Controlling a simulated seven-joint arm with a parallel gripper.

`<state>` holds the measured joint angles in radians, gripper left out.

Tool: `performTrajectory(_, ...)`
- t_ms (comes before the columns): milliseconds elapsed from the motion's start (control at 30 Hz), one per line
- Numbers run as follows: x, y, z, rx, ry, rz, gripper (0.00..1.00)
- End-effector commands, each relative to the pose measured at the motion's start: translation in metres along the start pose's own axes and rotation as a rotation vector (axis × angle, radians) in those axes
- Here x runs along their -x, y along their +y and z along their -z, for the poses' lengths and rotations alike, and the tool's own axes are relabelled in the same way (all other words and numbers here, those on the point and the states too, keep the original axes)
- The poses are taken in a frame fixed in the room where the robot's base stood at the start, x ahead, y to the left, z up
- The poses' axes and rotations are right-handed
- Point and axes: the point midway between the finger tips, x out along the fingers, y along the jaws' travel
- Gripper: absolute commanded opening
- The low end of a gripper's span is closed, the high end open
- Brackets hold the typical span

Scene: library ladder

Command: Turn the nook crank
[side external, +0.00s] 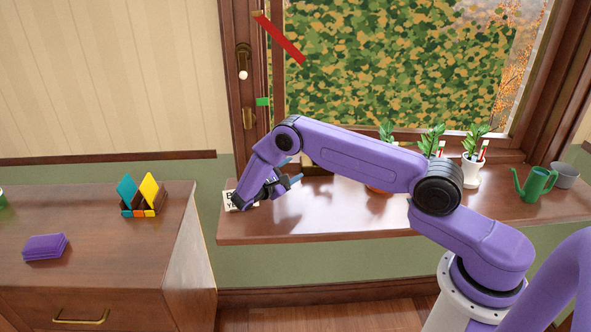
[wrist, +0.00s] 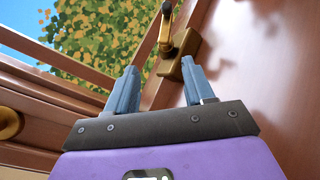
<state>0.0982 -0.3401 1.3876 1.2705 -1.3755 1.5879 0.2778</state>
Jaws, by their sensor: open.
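In the wrist view a brass fitting with a block base and a thin arm (wrist: 180,48), which looks like the crank, sits on the wood beyond my fingertips. My gripper (wrist: 160,82) is open and empty, with its two blue fingers spread apart and a gap between them and the brass. In the side view my gripper (side external: 290,171) is low in front of the window, over the left end of the sill. I cannot tell which brass part in the side view matches the crank; my arm may hide it.
Potted plants (side external: 471,171) and a green watering can (side external: 534,184) occupy the sill's right.

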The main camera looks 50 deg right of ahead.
Motion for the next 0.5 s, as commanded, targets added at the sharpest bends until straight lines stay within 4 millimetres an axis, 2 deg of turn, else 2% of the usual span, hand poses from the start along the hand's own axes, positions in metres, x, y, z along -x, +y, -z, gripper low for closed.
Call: performTrajectory(500,0.009,-0.004,-0.029,0.000,0.140,0.010,0.53)
